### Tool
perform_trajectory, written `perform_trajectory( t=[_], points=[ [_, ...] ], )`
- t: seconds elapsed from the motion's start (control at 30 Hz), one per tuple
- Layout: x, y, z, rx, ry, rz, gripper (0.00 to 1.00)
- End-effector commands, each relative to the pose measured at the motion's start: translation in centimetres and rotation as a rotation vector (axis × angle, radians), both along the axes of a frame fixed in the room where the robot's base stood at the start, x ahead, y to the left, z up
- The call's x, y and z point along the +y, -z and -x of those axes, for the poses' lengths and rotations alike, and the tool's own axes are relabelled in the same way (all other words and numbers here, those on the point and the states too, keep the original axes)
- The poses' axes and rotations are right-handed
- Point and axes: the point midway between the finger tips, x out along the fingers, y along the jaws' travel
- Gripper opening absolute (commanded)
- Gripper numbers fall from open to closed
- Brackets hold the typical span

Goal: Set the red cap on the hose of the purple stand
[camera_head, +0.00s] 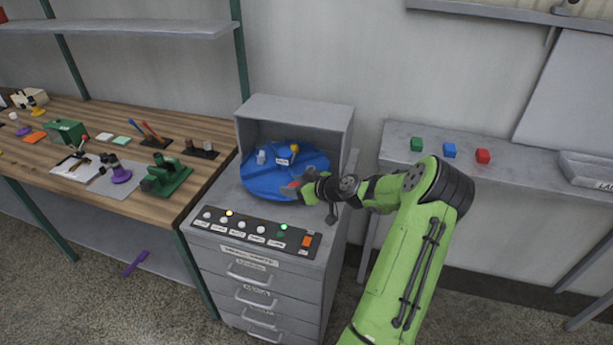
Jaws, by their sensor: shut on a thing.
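My gripper (298,188) is at the front right rim of a blue round turntable (262,190), in an open grey housing. It is shut on a small red thing (289,186), which looks like the red cap; its shape is mostly hidden by the fingers. I cannot make out a hanging hose. A small object with a purple base (121,176) stands on a grey mat on the wooden bench at left; I cannot tell whether it is the purple stand.
The turntable carries small items, one with a yellow top (294,148). A panel with buttons (255,231) lies in front of it. A green device (166,177) stands on the bench (130,205).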

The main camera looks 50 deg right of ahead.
Motion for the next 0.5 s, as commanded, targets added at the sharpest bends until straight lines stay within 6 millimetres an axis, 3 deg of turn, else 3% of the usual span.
perform_trajectory(
  t=[0.27, 0.5],
  points=[
    [7.6, 2.9, -0.6, 0.004, 0.008, -0.007, 0.24],
    [18.5, 7.2, -1.4, 0.007, 0.026, -0.009, 0.23]
  ],
)
